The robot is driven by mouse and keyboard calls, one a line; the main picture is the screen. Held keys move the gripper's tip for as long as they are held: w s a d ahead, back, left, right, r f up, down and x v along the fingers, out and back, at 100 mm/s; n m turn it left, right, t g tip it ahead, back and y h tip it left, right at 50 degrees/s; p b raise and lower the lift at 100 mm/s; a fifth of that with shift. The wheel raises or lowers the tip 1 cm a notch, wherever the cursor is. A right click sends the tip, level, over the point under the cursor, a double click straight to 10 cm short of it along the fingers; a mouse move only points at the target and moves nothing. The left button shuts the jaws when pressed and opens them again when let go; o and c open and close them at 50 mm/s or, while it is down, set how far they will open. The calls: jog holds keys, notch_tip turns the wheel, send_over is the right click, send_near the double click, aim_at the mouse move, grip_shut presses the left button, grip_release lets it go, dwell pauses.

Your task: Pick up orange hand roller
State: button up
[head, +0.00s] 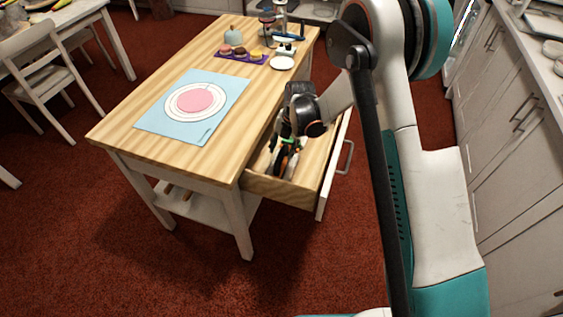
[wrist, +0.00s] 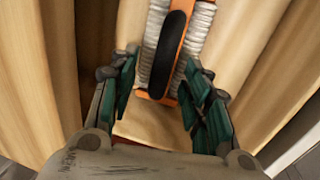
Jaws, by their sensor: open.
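The orange hand roller shows at the top middle of the wrist view, with an orange frame (wrist: 183,30), a black part along its middle and pale ribbed sides. It lies in the wooden drawer (head: 300,192), pulled out from the table in the head view. My gripper (wrist: 158,100) is open, its green-padded fingers spread to either side of the roller's near end. I cannot tell whether they touch it. In the head view my arm reaches down into the drawer, and my gripper partly hides the small things there.
The wooden table (head: 135,115) bears a blue mat (head: 155,115) with a pink and white round. At the back are a purple tray (head: 227,58) of sweets, a white plate (head: 281,63) and a stand. Drawer walls rise close beside my gripper. Cabinets (head: 500,130) line the right.

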aim_at(282, 153)
jog(key=f, duration=0.1)
jog(key=f+b, duration=0.1)
jog(key=f, duration=0.1)
jog(key=f+b, duration=0.1)
jog(key=f, duration=0.1)
jog(key=shift+w+a, duration=0.1)
jog(key=shift+a, duration=0.15)
jog(key=shift+r, duration=0.1)
grip_shut()
